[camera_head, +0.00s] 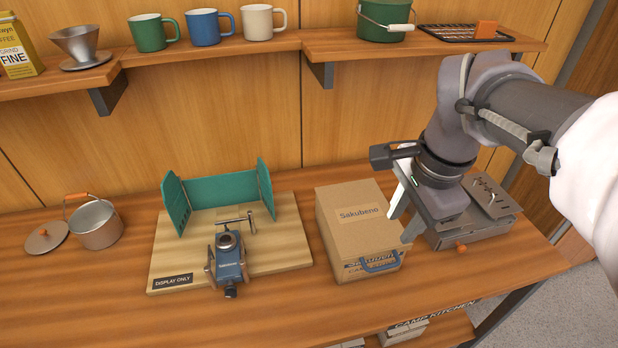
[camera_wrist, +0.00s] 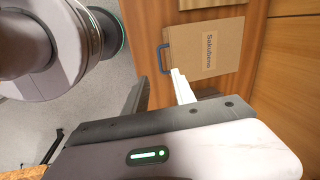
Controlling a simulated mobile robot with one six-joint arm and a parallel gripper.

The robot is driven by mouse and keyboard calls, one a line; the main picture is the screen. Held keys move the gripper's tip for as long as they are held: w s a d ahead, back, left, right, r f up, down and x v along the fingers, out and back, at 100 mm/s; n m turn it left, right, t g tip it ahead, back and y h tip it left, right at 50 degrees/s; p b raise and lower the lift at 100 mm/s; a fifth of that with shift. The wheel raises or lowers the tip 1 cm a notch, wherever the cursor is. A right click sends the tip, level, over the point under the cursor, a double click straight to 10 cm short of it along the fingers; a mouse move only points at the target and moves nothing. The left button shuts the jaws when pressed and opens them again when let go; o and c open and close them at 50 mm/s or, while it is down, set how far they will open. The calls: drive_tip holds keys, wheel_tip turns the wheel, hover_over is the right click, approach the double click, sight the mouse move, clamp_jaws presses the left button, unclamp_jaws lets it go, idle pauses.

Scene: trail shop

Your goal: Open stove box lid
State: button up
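The stove box (camera_head: 358,225) is a closed brown cardboard box labelled "Sakubeno", standing on the wooden counter right of centre. Its lid (camera_head: 350,195) lies flat and shut on top. A blue handle (camera_head: 381,262) is on its front side. In the wrist view the box top (camera_wrist: 213,45) and handle (camera_wrist: 161,60) also show. I cannot tell whether a finger touches the box.
A display board (camera_head: 290,250) with a small stove (camera_head: 228,265) and green windscreen (camera_head: 218,192) lies left of the box. A grey metal stove (camera_head: 475,225) stands close behind my gripper. A shelf (camera_head: 420,43) with cookware is above. The counter front is clear.

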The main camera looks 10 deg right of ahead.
sight(380, 267)
drive_tip(key=shift+m, duration=0.3)
drive_tip(key=w+f+b, duration=0.1)
drive_tip(key=f+b, duration=0.1)
drive_tip(key=f, duration=0.4)
drive_tip(key=w+f+b, duration=0.1)
drive_tip(key=f+b, duration=0.2)
drive_tip(key=f, duration=0.3)
drive_tip(key=w+f+b, duration=0.1)
drive_tip(key=f+b, duration=0.1)
drive_tip(key=f, duration=0.4)
drive_tip(key=shift+d+b, duration=0.3)
drive_tip(key=shift+d, duration=0.1)
drive_tip(key=shift+w+r, duration=0.1)
clamp_jaws()
